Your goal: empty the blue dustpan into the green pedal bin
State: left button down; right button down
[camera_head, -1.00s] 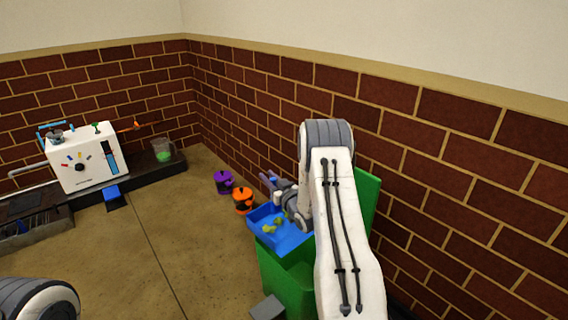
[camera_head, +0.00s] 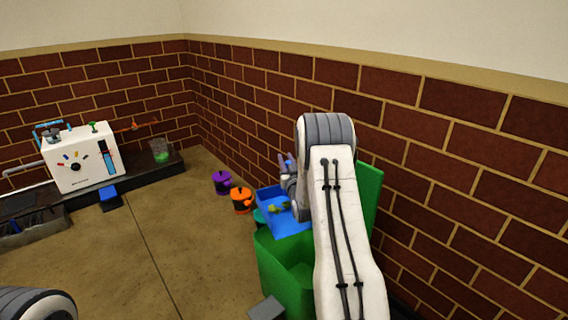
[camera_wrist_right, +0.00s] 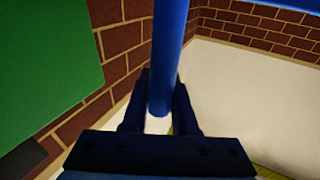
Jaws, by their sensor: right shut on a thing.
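The blue dustpan (camera_head: 292,226) is held over the far edge of the green pedal bin (camera_head: 282,280). Several yellow-green scraps (camera_head: 279,207) lie in the dustpan. The bin is open at the top, with its green lid (camera_head: 368,195) standing up behind my right arm. My right gripper (camera_head: 288,182) is shut on the dustpan, partly hidden by my arm in the head view. In the right wrist view its fingers (camera_wrist_right: 158,110) close around the blue handle (camera_wrist_right: 168,50). My left gripper is out of view.
An orange pot (camera_head: 241,200) and a purple pot (camera_head: 222,182) stand on the floor left of the dustpan. A teal thing (camera_head: 260,217) shows partly beside the bin. A brick wall (camera_head: 450,190) runs close on the right. The floor (camera_head: 170,260) at left is open.

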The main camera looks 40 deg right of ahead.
jog(key=shift+s+a+r+t+h+b, duration=0.15)
jog(key=shift+s+r+t+h+b, duration=0.15)
jog(key=shift+s+r+t+b, duration=0.55)
jog(key=s+a+r+m+t+h+b, duration=0.1)
jog(key=s+r+t+h+b, duration=0.1)
jog(key=s+b, duration=0.3)
jog(key=s+a+r+m+t+h+b, duration=0.1)
jog(key=s+r+m+t+h+b, duration=0.1)
jog(key=s+b, duration=0.4)
jog(key=shift+s+r+t, duration=0.35)
jog(key=shift+s+r, duration=0.2)
jog(key=shift+s, duration=0.15)
jog(key=shift+a, duration=0.1)
